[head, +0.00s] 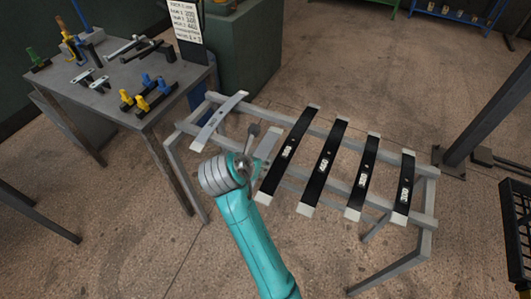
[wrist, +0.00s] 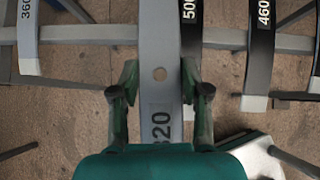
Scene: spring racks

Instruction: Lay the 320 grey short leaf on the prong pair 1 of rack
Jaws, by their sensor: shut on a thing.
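The grey short leaf (wrist: 160,40) lies lengthwise between the two fingers of my gripper (wrist: 158,90) in the wrist view. Its label reads "20" at the visible end, with the first digit partly hidden. In the head view, the leaf (head: 267,145) shows beside my wrist, over the left part of the rack (head: 200,141). My gripper (head: 244,163) is shut on it and mostly hidden there by my wrist. The leaf crosses above a rack rail; I cannot tell whether it touches. The prongs under it are hidden.
A grey leaf marked 360 (head: 219,117) lies on the rack left of my gripper. Several black leaves, the nearest marked 500 (head: 288,152), lie to the right. A table (head: 80,97) with clamps and tools stands at the left. A dark post (head: 490,110) stands at the right.

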